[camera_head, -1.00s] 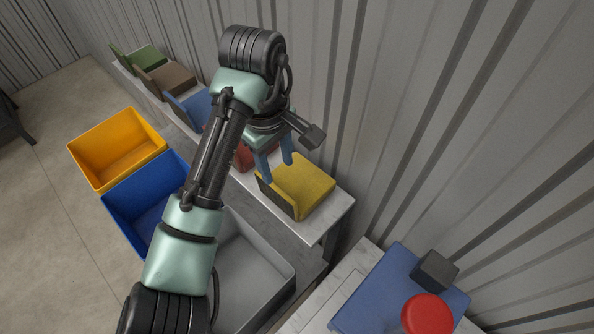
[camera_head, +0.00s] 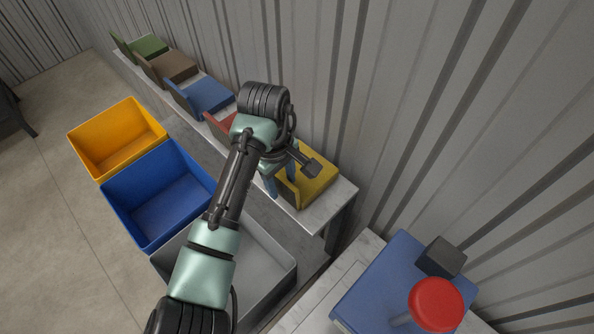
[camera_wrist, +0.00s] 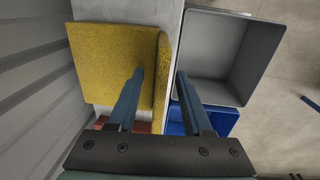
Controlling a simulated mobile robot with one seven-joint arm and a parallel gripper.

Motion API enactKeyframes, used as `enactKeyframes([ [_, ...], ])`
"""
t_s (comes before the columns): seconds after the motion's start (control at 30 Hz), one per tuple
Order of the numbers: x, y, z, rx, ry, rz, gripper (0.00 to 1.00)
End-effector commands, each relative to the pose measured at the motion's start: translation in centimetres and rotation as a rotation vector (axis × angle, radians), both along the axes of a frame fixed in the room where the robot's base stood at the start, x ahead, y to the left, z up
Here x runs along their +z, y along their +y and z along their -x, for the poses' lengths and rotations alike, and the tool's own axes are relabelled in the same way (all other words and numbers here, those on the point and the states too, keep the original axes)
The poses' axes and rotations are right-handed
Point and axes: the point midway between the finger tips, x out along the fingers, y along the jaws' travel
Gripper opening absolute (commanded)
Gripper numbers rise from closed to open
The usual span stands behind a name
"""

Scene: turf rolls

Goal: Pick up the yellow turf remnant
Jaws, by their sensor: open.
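The yellow turf remnant (camera_head: 318,183) lies on the near end of the pale shelf, with one edge turned up like a flap on the bin side. It also shows at the upper left of the wrist view (camera_wrist: 108,55). My gripper (camera_head: 282,188) is open at the turned-up flap. In the wrist view my gripper (camera_wrist: 160,75) has one finger over the flat yellow part and the other beyond the flap, so the flap lies between the fingers. I cannot tell whether either finger touches it. My arm partly hides the remnant in the head view.
Red (camera_head: 221,124), blue (camera_head: 208,96), brown (camera_head: 172,66) and green (camera_head: 149,45) remnants line the shelf against the corrugated wall. Orange (camera_head: 117,165), blue (camera_head: 165,205) and grey (camera_head: 262,285) bins stand beside it. A red knob (camera_head: 436,303) on a blue panel is lower right.

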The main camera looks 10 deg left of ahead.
Motion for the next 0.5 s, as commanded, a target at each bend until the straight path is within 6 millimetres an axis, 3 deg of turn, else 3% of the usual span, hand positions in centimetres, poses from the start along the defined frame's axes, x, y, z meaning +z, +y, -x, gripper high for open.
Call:
enactKeyframes([
  [0.17,-0.03,0.0,0.01,0.0,0.0,0.0,0.5],
  [0.43,0.01,0.0,0.0,0.0,0.0,0.0,0.01],
  [0.5,0.01,0.0,0.0,0.0,0.0,0.0,0.0],
])
